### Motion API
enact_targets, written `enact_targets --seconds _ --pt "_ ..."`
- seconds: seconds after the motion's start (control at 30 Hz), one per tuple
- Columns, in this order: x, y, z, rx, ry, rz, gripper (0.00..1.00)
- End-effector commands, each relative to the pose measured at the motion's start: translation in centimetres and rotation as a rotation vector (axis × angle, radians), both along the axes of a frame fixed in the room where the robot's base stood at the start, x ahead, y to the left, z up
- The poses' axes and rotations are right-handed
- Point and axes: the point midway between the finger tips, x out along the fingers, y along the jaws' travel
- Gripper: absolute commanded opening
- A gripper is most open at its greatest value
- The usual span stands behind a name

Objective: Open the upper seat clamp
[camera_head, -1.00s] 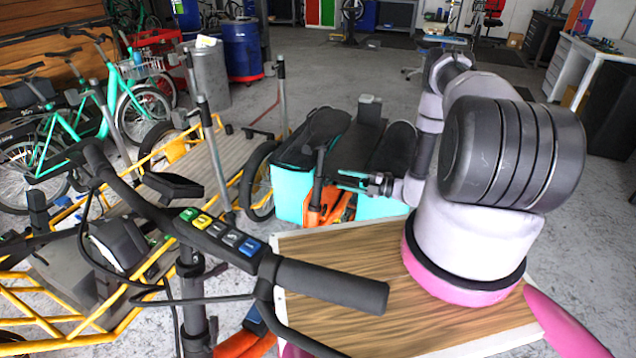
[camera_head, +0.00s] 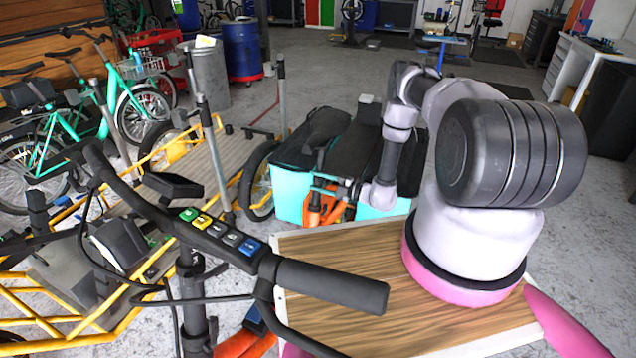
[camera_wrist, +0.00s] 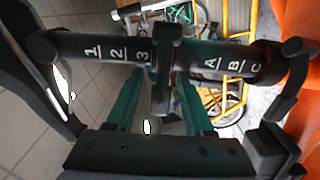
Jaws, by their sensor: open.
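A black seat post (camera_wrist: 105,47) with the marks 1, 2, 3 and A, B, C runs across the wrist view. A black clamp collar with a lever (camera_wrist: 163,65) sits at its middle, and further black levers are at the post's left (camera_wrist: 50,85) and right (camera_wrist: 291,85) ends. I cannot tell for certain which is the upper seat clamp. My gripper (camera_wrist: 157,92) is open, its two teal fingers on either side of the middle lever; contact is unclear. In the head view my gripper (camera_head: 322,182) is at the post under a dark saddle (camera_head: 327,123).
An orange frame (camera_wrist: 296,120) is close on the right in the wrist view. A handlebar (camera_head: 325,285) crosses the head view's foreground. Teal and black cargo boxes (camera_head: 289,195) stand beside my gripper. A yellow-framed cargo bike (camera_head: 60,335) is on the left.

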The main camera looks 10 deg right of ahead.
Motion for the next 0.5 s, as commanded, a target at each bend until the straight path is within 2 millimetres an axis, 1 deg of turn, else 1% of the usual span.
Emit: enact_targets --seconds 0.27,0.37,0.4,0.43,0.5 --pt "0.1 0.13 0.0 0.0 0.0 0.0 0.53" --pt "0.09 0.12 0.0 0.0 0.0 0.0 0.18" --pt "0.09 0.12 0.0 -0.001 -0.001 0.0 0.03" --pt "0.09 0.12 0.01 0.0 0.0 0.0 0.0" --pt "0.09 0.12 0.01 0.0 0.0 0.0 0.0"
